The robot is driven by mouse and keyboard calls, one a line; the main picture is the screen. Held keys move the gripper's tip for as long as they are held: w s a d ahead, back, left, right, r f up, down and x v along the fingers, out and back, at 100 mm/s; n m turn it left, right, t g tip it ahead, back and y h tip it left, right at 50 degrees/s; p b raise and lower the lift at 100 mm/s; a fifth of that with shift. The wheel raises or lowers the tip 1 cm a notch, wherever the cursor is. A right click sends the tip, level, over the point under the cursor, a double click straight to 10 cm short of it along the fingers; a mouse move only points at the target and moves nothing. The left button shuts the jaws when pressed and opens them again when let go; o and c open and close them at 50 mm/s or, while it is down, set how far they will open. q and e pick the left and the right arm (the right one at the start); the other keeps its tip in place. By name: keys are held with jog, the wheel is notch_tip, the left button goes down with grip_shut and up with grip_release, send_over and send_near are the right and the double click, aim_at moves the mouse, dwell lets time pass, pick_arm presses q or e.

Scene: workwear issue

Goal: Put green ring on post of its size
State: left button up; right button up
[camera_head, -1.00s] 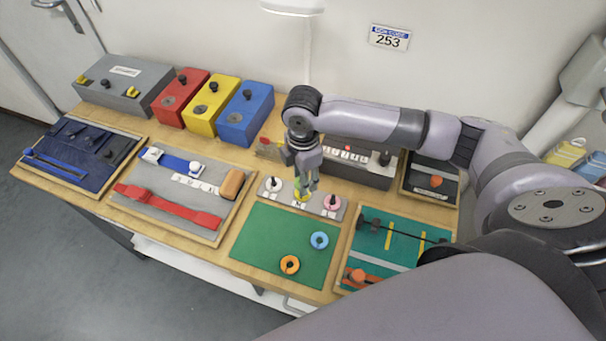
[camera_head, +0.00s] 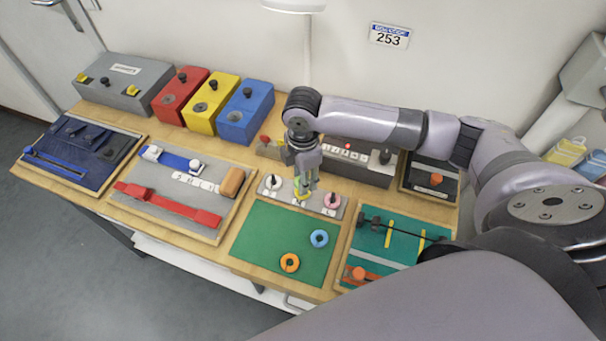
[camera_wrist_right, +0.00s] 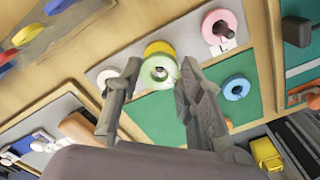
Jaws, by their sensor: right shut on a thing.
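My right gripper (camera_head: 306,184) is over the middle of the grey post board (camera_head: 343,210). In the right wrist view its fingers (camera_wrist_right: 160,68) are shut on the pale green ring (camera_wrist_right: 158,73). A yellow disc or ring (camera_wrist_right: 158,48) shows just behind the green ring, at the board's middle place. A dark tip shows in the green ring's hole; I cannot tell whether the ring is around a post. A white ring (camera_head: 273,184) is at the board's left post and a pink ring (camera_head: 332,201) at its right post. My left gripper is not in view.
A blue ring (camera_head: 319,239) and an orange ring (camera_head: 290,263) lie on the green mat (camera_head: 262,240) in front of the board. A grey control box (camera_head: 350,171) stands close behind. Tool boards lie left and right of the mat.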

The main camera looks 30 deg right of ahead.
jog(key=shift+f, duration=0.35)
dwell(0.3)
jog(key=o, duration=0.8)
jog(key=o, duration=0.4)
jog(key=shift+c, duration=0.2)
jog(key=shift+r, duration=0.1)
notch_tip(320, 180, up, 7)
jog(key=p, duration=0.8)
